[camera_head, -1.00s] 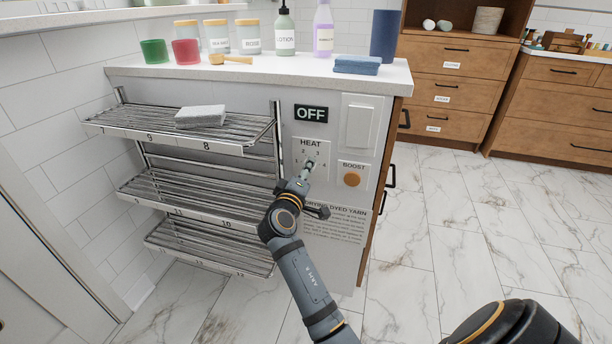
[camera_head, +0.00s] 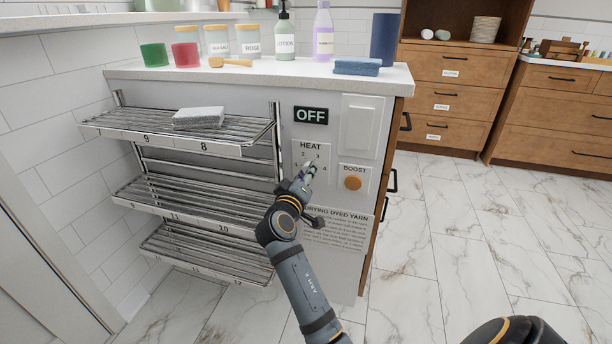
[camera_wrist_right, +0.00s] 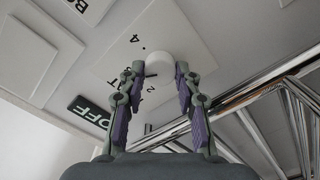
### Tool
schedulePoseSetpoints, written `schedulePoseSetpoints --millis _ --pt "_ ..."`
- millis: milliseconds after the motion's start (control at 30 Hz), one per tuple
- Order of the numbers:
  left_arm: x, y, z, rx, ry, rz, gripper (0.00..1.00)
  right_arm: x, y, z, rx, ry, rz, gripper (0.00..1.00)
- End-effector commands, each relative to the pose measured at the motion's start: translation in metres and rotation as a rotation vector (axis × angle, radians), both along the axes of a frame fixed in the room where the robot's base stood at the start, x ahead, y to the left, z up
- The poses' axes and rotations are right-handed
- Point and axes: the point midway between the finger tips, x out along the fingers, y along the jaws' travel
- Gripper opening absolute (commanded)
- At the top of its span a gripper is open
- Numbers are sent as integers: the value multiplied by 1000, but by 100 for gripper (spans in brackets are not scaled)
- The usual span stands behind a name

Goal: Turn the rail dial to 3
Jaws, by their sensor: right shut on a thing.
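The rail dial (camera_wrist_right: 160,72) is a white round knob on the HEAT plate (camera_head: 311,147) of the white panel. In the head view it is mostly hidden by my right gripper (camera_head: 309,170). My right gripper (camera_wrist_right: 157,70) is shut on the dial in the wrist view, one finger on each side. A small dark mark shows at the dial's left edge there, near a finger. The numbers 4 and 2 show beside the dial; I cannot tell which number it points to. The display (camera_head: 311,116) reads OFF. My left gripper is not in view.
An orange BOOST button (camera_head: 353,183) sits right of the dial. A blank white switch plate (camera_head: 359,125) is above it. Metal rail shelves (camera_head: 200,190) with a grey-white sponge (camera_head: 199,117) stand to the left. The marble floor (camera_head: 470,240) on the right is clear.

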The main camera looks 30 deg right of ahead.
Motion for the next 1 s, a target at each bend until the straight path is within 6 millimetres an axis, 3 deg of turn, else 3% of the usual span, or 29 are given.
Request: schedulePoseSetpoints --millis 333,367,500,833,1000 --pt "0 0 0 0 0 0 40 -1 0 -3 5 6 -2 1" --pt "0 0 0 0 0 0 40 -1 0 -3 5 6 -2 35" --pt "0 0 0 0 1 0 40 0 0 -3 4 4 -2 54" --pt "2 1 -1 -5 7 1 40 0 0 2 2 0 -1 56" --pt "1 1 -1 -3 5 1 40 0 0 31 1 -6 -1 56"
